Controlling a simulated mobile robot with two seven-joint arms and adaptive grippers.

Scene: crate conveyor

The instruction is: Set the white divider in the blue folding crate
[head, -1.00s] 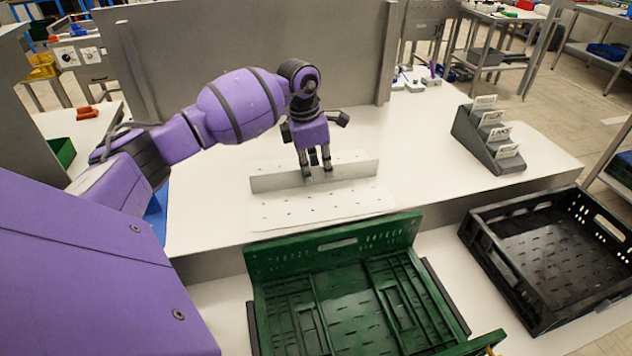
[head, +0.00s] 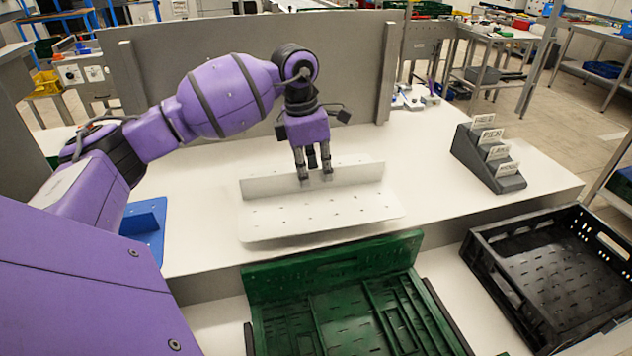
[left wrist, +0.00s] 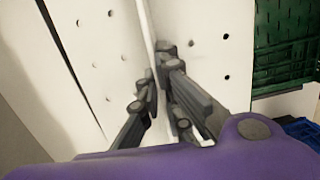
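The white divider (head: 270,222) is a perforated plate with an upright wall along it. In the head view it appears just above the white table, in front of the grey panel. My left gripper (head: 315,179) points down with its fingers on either side of the upright wall, near its middle. The left wrist view shows the gripper (left wrist: 160,88) closed on the wall of the divider (left wrist: 92,45). A blue crate-like thing (left wrist: 305,130) shows only in part at the right edge there. My right gripper is out of view.
A green crate (head: 335,262) stands just in front of the table. A black crate (head: 500,285) stands to its right. A grey card holder (head: 487,160) sits on the table's right. A blue piece with an upright wall (head: 147,222) lies at left, partly behind my arm.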

